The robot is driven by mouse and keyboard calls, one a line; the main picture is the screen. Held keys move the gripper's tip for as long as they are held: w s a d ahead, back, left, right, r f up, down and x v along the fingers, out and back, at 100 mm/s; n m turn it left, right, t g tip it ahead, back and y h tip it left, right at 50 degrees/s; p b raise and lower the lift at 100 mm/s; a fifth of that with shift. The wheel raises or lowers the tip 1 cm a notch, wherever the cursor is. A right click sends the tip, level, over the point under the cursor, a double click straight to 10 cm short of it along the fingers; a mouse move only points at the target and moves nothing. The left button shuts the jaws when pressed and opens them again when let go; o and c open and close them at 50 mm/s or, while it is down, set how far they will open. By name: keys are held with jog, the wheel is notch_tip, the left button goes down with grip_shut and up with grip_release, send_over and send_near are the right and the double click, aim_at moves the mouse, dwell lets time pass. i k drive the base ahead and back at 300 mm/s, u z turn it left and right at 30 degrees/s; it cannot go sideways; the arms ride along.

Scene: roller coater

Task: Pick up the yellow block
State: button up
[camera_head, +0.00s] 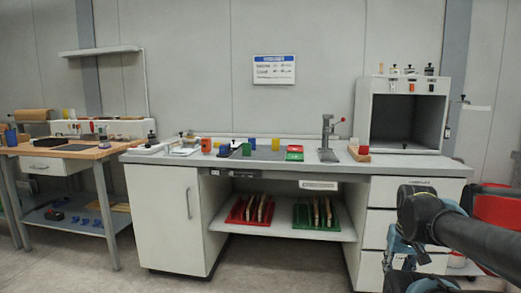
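My dark arm with teal joint parts is at the lower right, well away from the blocks. Its end runs down past the bottom of the picture, and I cannot make out my gripper.
An open-front cabinet (378,85) stands at the worktop's right end. Open floor lies in front of the workbench (168,205).

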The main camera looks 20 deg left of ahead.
aim_at(275, 142)
jog(key=u, duration=0.05)
jog(key=i, duration=1)
